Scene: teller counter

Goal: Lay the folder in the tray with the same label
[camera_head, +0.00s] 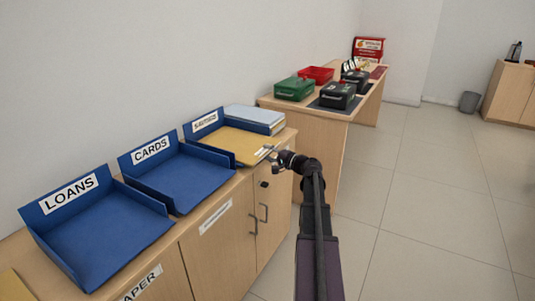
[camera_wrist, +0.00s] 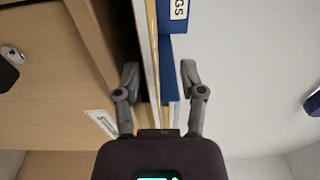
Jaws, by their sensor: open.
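A yellow folder (camera_head: 245,142) with a small white label, too small to read, lies in the third blue tray (camera_head: 187,130), its near edge jutting toward my gripper (camera_head: 272,154). That tray's label looks like SAVINGS; the wrist view shows its last letters, GS. The LOANS tray (camera_head: 95,240) and the CARDS tray (camera_head: 190,182) stand to the left, both empty. In the wrist view my gripper (camera_wrist: 159,72) is open, its fingers on either side of the folder's thin edge (camera_wrist: 153,65). I cannot tell whether they touch it.
A pale blue stack (camera_head: 255,118) sits beside the third tray on the wooden cabinet (camera_head: 220,240). Another yellow item (camera_head: 12,287) shows at the lower left. A farther desk holds a green box (camera_head: 294,89), a red box and black boxes. The tiled floor at right is clear.

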